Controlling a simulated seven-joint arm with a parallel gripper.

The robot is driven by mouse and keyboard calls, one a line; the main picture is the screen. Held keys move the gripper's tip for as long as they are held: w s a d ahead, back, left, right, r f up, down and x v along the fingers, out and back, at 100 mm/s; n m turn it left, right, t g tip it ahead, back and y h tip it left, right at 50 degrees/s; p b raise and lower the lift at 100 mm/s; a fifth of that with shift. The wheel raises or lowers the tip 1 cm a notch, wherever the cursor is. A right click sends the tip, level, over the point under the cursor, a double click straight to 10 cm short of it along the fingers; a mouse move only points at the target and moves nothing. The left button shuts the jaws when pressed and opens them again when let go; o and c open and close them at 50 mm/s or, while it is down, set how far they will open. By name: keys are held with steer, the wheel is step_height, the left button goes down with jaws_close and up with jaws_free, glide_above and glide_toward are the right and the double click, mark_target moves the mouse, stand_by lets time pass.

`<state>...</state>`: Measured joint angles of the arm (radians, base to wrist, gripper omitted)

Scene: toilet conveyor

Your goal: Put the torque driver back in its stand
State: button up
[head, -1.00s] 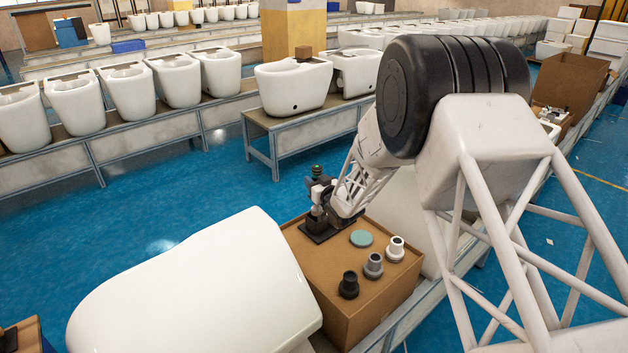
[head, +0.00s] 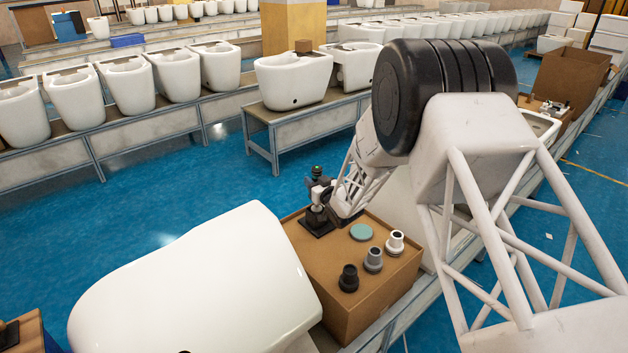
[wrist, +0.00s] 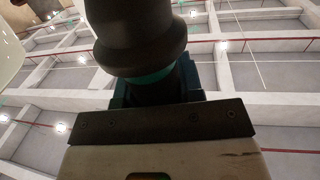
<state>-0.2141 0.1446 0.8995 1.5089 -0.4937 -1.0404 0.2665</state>
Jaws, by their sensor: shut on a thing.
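The torque driver (head: 317,171), dark with a green top, stands roughly upright at the far left corner of the brown box top. My gripper (head: 321,191) is shut on it. Its dark stand (head: 316,223) with a flat black base is directly below. The driver's lower end is hidden by the gripper, so I cannot tell whether it is seated or just above. In the wrist view, a thick dark part of the driver (wrist: 140,32) with a teal ring fills the top middle, close against my gripper's dark plate.
The brown box (head: 365,300) also bears a teal disc (head: 361,232) and three small fittings: black (head: 348,280), grey (head: 373,261) and white (head: 396,243). A large white toilet (head: 195,285) lies close on the left. More toilets (head: 125,84) line the conveyors behind.

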steer(key=shift+f, duration=2.1)
steer(key=o, duration=1.2)
steer(key=shift+c, duration=0.2)
steer(key=shift+f, duration=0.1)
steer(key=shift+s+d, duration=0.1)
steer(key=shift+s, duration=0.05)
steer(key=v, duration=0.7)
steer(key=shift+s, duration=0.15)
steer(key=shift+d, duration=0.15)
